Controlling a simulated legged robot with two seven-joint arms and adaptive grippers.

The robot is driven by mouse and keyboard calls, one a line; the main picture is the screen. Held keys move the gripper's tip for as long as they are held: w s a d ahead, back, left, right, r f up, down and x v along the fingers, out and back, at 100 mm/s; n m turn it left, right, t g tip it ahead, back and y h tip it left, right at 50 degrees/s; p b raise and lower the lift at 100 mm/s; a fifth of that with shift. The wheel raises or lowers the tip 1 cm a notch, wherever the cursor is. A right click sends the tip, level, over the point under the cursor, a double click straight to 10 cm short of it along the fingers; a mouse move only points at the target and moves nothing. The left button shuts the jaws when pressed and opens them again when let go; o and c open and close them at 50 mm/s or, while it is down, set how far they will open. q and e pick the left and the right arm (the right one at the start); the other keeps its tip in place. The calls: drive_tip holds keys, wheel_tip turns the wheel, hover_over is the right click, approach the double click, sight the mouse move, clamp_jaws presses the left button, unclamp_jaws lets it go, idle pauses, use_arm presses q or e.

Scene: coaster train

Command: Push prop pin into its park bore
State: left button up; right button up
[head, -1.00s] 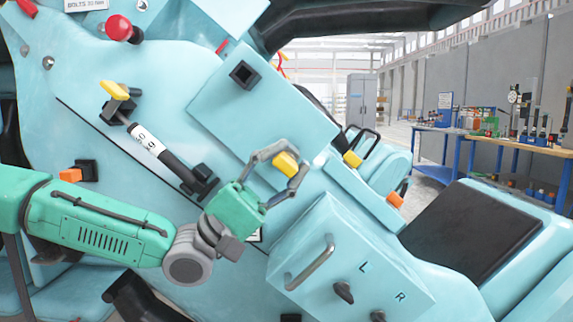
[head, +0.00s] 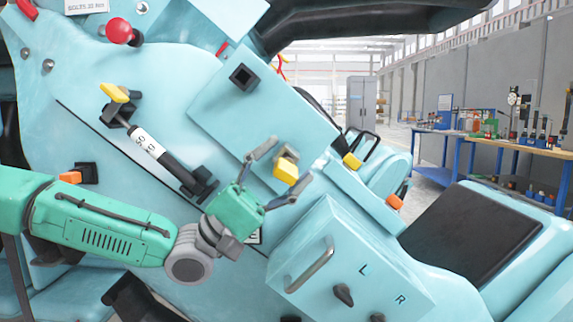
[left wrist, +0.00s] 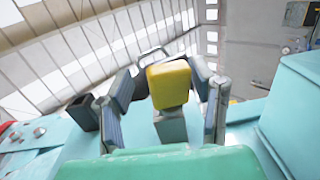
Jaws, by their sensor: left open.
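A yellow-headed piece (head: 286,171), which looks like the prop pin, sits at a short grey block on the light-blue machine panel. In the left wrist view the yellow head (left wrist: 169,84) stands over the grey block (left wrist: 171,126). My left gripper (head: 291,160) is open, its two fingers spread either side of the yellow head with gaps visible. Its fingers also flank the head in the left wrist view (left wrist: 162,78). How deep the pin sits is hidden. My right gripper is not in view.
A black square socket (head: 243,76) is on the panel above. A black-and-white strut (head: 160,155) with a yellow handle (head: 113,93) lies left. A control box (head: 345,270) with a grab handle is below right.

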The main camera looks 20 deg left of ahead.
use_arm(q)
drive_tip(key=v, duration=1.2)
drive_tip(key=shift+w, duration=0.1)
